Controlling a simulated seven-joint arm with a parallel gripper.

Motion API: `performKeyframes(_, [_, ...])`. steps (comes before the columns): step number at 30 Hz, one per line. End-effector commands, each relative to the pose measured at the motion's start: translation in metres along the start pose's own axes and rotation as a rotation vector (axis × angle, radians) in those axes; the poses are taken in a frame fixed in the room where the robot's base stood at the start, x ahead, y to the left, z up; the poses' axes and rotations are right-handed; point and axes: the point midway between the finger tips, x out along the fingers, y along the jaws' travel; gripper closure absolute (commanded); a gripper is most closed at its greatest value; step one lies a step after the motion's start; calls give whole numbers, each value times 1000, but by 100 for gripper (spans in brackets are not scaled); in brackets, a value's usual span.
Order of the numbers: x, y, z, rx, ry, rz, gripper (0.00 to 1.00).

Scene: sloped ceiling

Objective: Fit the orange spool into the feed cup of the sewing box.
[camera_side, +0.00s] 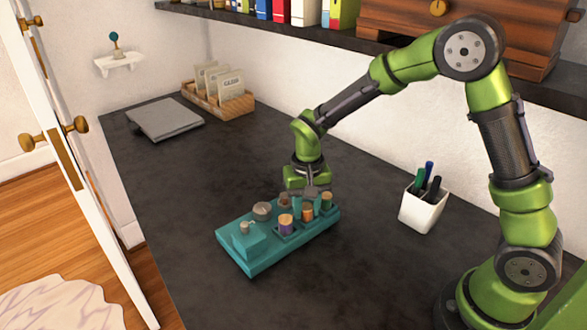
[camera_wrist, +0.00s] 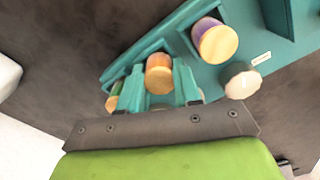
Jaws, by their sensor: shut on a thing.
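The teal sewing box (camera_side: 256,262) stands on the dark worktop. My gripper (camera_side: 307,204) is low over its right part, fingers pointing down. In the wrist view the two teal fingers stand on either side of the orange spool (camera_wrist: 159,73), shut on it. This spool also shows in the side view (camera_side: 307,214), between a purple spool (camera_side: 286,225) and a green spool (camera_side: 327,202) along the box's front edge. Whether its base touches the box is hidden. I cannot clearly identify the feed cup.
A round grey knob (camera_side: 262,209) and a smaller post (camera_side: 245,227) stand on the left part of the box. A white pen cup (camera_side: 423,208) stands to the right. A grey closed laptop-like slab (camera_side: 165,119) and a wooden card tray (camera_side: 219,100) lie farther back. The worktop between is clear.

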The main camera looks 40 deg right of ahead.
Motion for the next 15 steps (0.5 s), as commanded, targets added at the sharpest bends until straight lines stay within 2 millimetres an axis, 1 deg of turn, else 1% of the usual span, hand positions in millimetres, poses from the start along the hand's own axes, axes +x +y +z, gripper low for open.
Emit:
performKeyframes(5, [-1,0,0,0,1,0,96])
performKeyframes(8, [-5,0,0,0,2,-1,96])
performKeyframes(11, [-14,0,0,-1,3,-2,96])
performKeyframes(15, [-34,-1,-1,0,4,-3,96])
